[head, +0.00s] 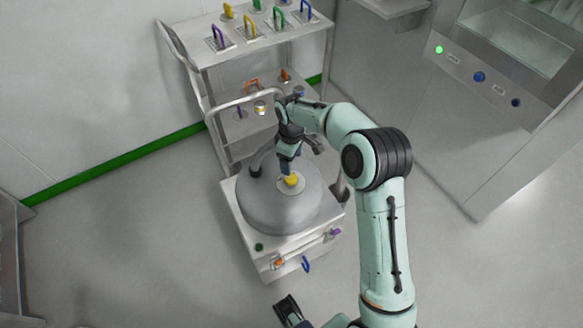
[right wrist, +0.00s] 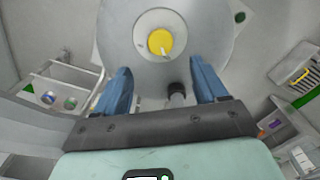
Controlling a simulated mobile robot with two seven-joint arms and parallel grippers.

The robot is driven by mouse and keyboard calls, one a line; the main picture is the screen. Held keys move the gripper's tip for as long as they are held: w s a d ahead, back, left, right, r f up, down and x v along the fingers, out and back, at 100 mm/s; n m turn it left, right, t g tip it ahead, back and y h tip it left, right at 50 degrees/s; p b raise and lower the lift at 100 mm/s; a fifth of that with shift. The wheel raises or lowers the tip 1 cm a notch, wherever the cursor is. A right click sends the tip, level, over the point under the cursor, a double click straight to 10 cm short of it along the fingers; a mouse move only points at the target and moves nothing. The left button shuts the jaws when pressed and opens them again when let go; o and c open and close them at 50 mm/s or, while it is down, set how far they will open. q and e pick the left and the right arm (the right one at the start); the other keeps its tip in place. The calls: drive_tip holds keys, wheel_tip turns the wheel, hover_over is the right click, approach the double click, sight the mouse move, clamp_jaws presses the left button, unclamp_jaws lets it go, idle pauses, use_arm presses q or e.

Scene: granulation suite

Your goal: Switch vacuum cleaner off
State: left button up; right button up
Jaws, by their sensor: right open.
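The vacuum cleaner (head: 262,212) is a grey round drum on a pale boxy base. A yellow rotary knob (head: 291,180) sits on a light disc on its top. The yellow knob also shows in the right wrist view (right wrist: 160,42), with a small pale pointer mark toward its lower right. My right gripper (head: 288,163) hangs above the drum beside the knob. In the right wrist view its blue fingers (right wrist: 162,78) are spread and empty, and the knob is beyond their tips. A dark gripper part, seemingly my left gripper (head: 288,310), shows at the bottom edge; its jaws are unclear.
A metal trolley (head: 225,52) with several coloured padlock-like items stands behind the vacuum. The vacuum's push handle (head: 240,101) rises at its back. A steel cabinet (head: 440,130) with a green light stands at right. The floor left of the vacuum is clear.

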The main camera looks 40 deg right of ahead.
drive_tip(key=shift+r, duration=1.95)
